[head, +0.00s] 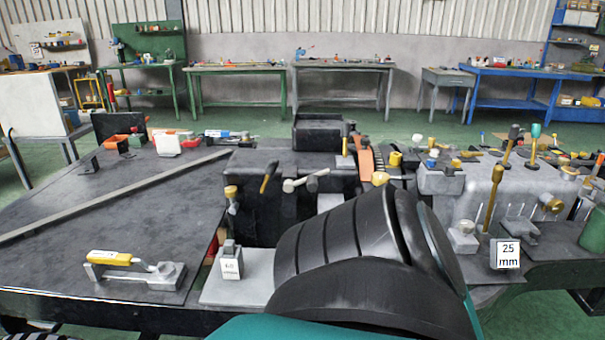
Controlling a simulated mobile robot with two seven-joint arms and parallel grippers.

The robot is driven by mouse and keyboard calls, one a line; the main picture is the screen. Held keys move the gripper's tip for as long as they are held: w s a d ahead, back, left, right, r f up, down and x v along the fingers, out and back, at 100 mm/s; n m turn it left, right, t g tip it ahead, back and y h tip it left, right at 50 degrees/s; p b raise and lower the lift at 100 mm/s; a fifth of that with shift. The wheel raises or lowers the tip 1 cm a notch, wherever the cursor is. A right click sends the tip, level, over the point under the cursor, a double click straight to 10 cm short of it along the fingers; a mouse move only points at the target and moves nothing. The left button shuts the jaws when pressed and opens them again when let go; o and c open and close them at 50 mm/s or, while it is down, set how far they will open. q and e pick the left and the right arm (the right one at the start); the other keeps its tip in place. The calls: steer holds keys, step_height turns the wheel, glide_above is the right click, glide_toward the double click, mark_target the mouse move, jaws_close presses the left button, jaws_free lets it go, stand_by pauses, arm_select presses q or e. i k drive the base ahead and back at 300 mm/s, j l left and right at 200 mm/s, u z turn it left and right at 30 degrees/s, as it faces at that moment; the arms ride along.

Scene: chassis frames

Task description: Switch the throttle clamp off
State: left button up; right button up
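A clamp with a yellow handle (112,258) sits on a grey metal base (150,276) at the front left of the dark bench. It looks like the throttle clamp, but no readable label on it confirms this. Its handle lies nearly flat, pointing left, and a metal arm reaches right to a small grey block on the base. Nothing touches the clamp. Neither of my grippers is in view. A large black ribbed part with teal edges, seemingly my own arm, fills the lower middle and hides part of the bench.
A grey block with a white tag (231,268) stands right of the clamp. A dark machine block with levers (283,196) stands behind it. A "25 mm" sign (506,254) is at the right. A long grey bar (110,195) crosses the bench; the surface around the clamp is clear.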

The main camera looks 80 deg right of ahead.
mark_target(271, 166)
steer(key=z, duration=2.3)
steer(key=i+l+u, duration=0.1)
steer(key=u, duration=0.2)
steer(key=l+u, duration=0.25)
steer(key=l, duration=0.1)
